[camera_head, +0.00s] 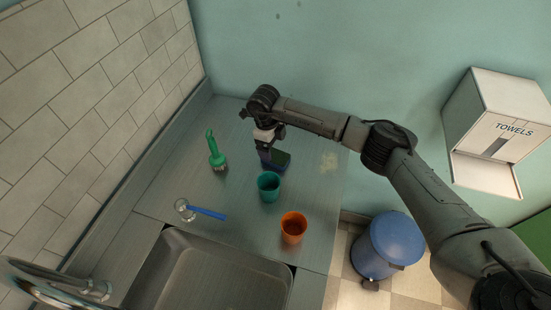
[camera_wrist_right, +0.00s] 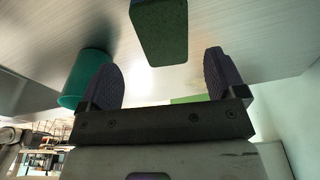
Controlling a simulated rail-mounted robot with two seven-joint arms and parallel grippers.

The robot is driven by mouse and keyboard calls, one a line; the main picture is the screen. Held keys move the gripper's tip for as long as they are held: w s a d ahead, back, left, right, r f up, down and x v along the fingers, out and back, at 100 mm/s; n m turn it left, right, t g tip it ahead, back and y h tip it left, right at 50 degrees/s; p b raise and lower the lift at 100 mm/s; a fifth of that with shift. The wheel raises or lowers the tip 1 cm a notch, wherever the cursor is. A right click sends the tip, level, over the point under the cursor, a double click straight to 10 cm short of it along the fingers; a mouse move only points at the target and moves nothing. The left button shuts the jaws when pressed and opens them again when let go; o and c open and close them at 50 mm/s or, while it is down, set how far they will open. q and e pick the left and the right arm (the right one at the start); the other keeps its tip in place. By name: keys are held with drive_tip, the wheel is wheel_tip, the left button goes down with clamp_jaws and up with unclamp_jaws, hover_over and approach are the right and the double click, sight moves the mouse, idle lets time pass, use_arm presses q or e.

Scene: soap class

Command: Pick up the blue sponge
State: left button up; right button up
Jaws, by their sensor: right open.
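I cannot tell the exact gap to the sponge. My left gripper is in neither view.
A teal cup (camera_head: 269,188) stands close in front of the sponge; it also shows in the wrist view (camera_wrist_right: 84,77). The sink (camera_head: 205,283) is in front.

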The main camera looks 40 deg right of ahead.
sight(275, 155)
drive_tip(key=shift+s+d+f, duration=0.1)
drive_tip(key=shift+f, duration=0.95)
drive_tip(key=shift+s+d+f, duration=0.15)
drive_tip(key=shift+f, duration=0.85)
drive_tip(key=shift+s+d+f, duration=0.1)
drive_tip(key=shift+f, duration=0.95)
drive_tip(key=shift+c, duration=0.3)
drive_tip(key=c, duration=0.9)
drive_tip(key=shift+r, duration=0.15)
drive_tip(key=shift+r, duration=0.65)
drive_tip(key=r, duration=0.3)
drive_tip(key=shift+s+d+r, duration=0.1)
drive_tip(key=shift+s+d, duration=0.15)
drive_tip(key=shift+s, duration=0.15)
drive_tip(key=s+d+r, duration=0.1)
drive_tip(key=s+r, duration=0.1)
drive_tip(key=s, duration=0.1)
drive_tip(key=s+r, duration=0.2)
drive_tip(key=s, duration=0.2)
drive_tip(key=s+d+r, duration=0.1)
drive_tip(key=s+r, duration=0.1)
drive_tip(key=s, duration=0.1)
drive_tip(key=shift+s+d+r+p, duration=0.15)
drive_tip(key=shift+s+d+p, duration=0.05)
drive_tip(key=shift+d+p, duration=0.2)
